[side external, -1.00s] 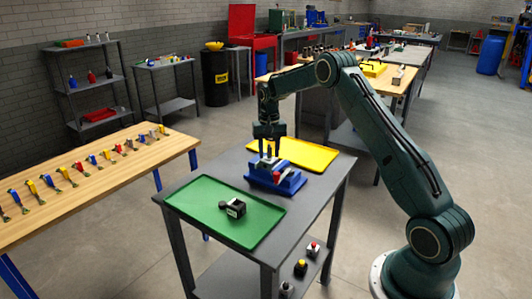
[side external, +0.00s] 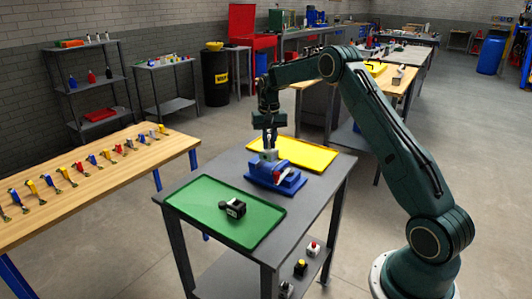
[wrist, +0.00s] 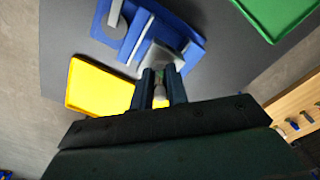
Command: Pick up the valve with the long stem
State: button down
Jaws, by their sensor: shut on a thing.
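My gripper (side external: 269,143) is above the blue vise (side external: 276,181), pointing down. It is shut on the upright stem of a grey valve (side external: 270,155). In the wrist view, the stem (wrist: 160,90) sits between the two dark fingers of my gripper (wrist: 161,72), and the grey body (wrist: 172,57) shows just beyond the fingertips. The blue vise also shows in the wrist view (wrist: 185,35), below the valve. I cannot tell whether the valve's underside is clear of the vise.
The vise stands on a grey table (side external: 220,172) between a green tray (side external: 196,211) and a yellow tray (side external: 322,160). A wooden bench (side external: 110,175) with several coloured tools stands to the left.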

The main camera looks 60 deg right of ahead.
notch_tip(320, 180, up, 17)
jog(key=shift+f, duration=0.2)
dwell(0.3)
dwell(0.5)
